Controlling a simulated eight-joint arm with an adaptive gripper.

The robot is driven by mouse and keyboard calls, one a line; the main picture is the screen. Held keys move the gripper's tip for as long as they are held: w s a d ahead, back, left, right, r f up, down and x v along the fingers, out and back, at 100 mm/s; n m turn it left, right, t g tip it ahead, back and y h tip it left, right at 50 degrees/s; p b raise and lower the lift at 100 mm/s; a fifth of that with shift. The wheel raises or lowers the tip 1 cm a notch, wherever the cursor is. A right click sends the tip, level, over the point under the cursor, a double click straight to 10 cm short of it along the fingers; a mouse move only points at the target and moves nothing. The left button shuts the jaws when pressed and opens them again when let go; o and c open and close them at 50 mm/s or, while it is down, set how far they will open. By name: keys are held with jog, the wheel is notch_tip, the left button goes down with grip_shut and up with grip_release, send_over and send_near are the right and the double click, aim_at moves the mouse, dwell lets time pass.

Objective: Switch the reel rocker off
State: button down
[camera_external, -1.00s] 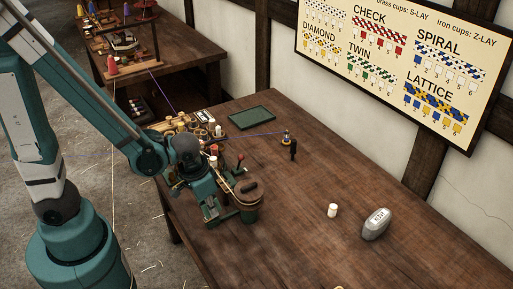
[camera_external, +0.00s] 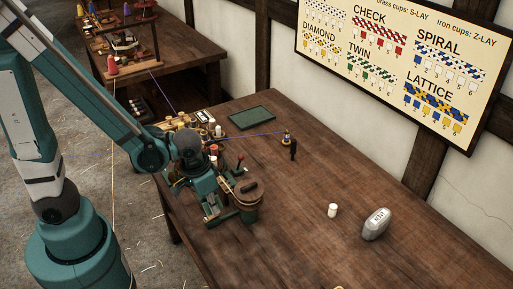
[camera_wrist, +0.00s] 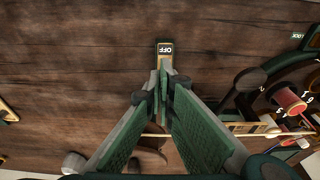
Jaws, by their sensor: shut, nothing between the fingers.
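In the wrist view an upright plate marked OFF (camera_wrist: 165,48), upside down in the picture, lies on the wooden table just beyond my fingertips. It appears to belong to the reel rocker, whose nearer part is hidden behind the fingers, so its position cannot be told. My gripper (camera_wrist: 165,72) is shut and empty, with its tips at the near edge of the plate, touching or just above it. In the external view my gripper (camera_external: 207,190) points down at the near-left part of the table, and the rocker cannot be made out.
In the wrist view, machinery with a red spool (camera_wrist: 288,97) and a LOCK label (camera_wrist: 298,35) stands close on the right.

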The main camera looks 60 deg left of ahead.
aim_at(211, 217)
jog(key=r+p, duration=0.2)
jog(key=r, duration=0.1)
jog(key=shift+s+r, duration=0.2)
jog(key=shift+s, duration=0.15)
jog(key=shift+s+r, duration=0.35)
jog(key=shift+s, duration=0.1)
jog(key=s+r+p, duration=0.2)
jog(key=s+r, duration=0.2)
jog(key=r, duration=0.3)
jog(key=shift+s+p, duration=0.3)
jog(key=shift+s, duration=0.1)
jog(key=w+a+r+t, duration=0.1)
jog(key=a+r+t, duration=0.1)
jog(key=a+r, duration=0.3)
jog(key=w+a+r+t+b, duration=0.1)
jog(key=a+r+t, duration=0.2)
jog(key=r, duration=0.8)
jog(key=a, duration=0.2)
jog(key=shift+w+a, duration=0.35)
